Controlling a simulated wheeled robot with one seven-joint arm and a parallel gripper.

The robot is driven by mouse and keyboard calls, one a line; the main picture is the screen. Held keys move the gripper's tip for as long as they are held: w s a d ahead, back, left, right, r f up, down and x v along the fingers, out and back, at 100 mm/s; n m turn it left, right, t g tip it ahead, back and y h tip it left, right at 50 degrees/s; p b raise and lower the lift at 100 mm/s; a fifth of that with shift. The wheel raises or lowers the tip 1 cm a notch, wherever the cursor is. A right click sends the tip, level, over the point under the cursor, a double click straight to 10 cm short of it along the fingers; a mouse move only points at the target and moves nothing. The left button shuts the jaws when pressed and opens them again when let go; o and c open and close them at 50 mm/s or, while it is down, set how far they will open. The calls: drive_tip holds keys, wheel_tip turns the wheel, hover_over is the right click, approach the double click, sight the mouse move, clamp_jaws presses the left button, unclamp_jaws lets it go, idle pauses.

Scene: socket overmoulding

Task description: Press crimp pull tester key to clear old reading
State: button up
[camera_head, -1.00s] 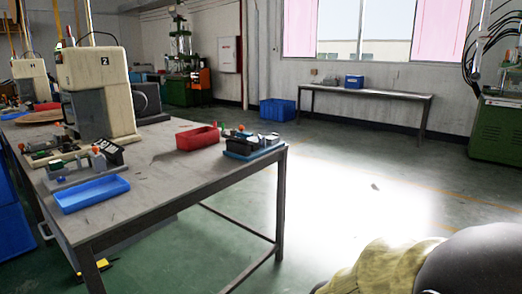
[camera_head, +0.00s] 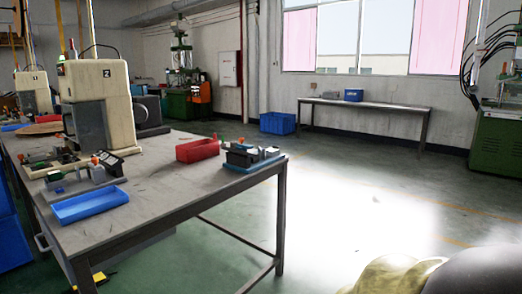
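A small dark device on a blue base (camera_head: 252,157) sits at the right front corner of the table, with an orange knob on top. It may be the crimp pull tester, but its keys and display are too small to make out. Another fixture with a dark tilted box (camera_head: 106,165) stands behind the blue tray on the left of the table. My gripper is not in view. A pale yellow and grey rounded shape, blurred, shows at the bottom right corner and I cannot tell what it is.
The grey table (camera_head: 160,196) fills the left side. On it are a red bin (camera_head: 197,150), a blue tray (camera_head: 90,206) and a cream machine marked 2 (camera_head: 98,108). Open floor (camera_head: 340,215) lies to the right. A bench (camera_head: 366,106) stands by the far wall.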

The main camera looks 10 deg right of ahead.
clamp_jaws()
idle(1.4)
